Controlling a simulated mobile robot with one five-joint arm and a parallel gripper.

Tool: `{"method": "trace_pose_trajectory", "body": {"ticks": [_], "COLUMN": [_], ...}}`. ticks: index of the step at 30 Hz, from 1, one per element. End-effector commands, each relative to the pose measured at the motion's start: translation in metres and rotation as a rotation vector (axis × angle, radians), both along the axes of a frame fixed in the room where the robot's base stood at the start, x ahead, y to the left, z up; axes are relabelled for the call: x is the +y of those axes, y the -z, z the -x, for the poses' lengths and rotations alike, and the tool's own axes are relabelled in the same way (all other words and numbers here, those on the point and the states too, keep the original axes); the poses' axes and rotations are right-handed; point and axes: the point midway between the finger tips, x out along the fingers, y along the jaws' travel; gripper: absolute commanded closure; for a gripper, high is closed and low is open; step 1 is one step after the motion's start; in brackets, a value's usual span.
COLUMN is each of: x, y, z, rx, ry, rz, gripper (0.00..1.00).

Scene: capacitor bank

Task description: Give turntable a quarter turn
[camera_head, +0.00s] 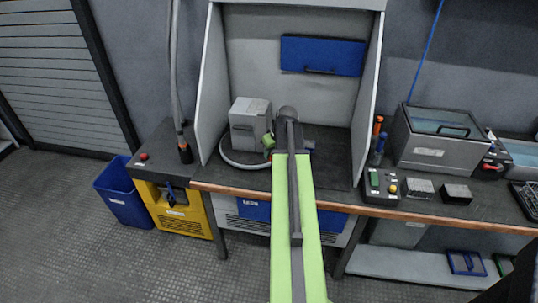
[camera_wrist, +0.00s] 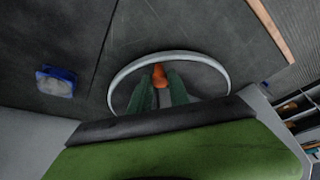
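The turntable is a dark disc with a pale rim (camera_head: 238,164), on the bench inside the booth. In the wrist view its pale rim (camera_wrist: 140,65) arcs around the fingers, and its near side is hidden by my arm. An orange knob (camera_wrist: 159,75) shows within the rim, at the fingertips. My gripper (camera_wrist: 160,85) has two green fingers, apart, one to each side of the knob. I cannot tell whether they press on it. In the head view my gripper (camera_head: 268,143) is small and partly hidden by my arm.
Pale booth walls (camera_head: 211,85) rise on both sides, and a blue panel (camera_head: 322,55) is on the back wall. A button box (camera_head: 382,185) and a grey lidded case (camera_head: 437,140) stand to the right.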

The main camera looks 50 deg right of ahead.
Motion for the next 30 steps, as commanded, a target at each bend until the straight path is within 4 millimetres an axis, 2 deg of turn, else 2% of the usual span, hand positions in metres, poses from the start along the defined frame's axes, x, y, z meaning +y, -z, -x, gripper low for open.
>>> {"method": "trace_pose_trajectory", "body": {"ticks": [1, 4, 30], "x": [-0.0003, -0.0005, -0.0015], "y": [0.0001, 0.0001, 0.0002], "z": [0.0003, 0.0003, 0.0014], "rx": [0.000, 0.000, 0.001], "ry": [0.000, 0.000, 0.002], "rz": [0.001, 0.001, 0.001], "gripper": [0.89, 1.00, 1.00]}}
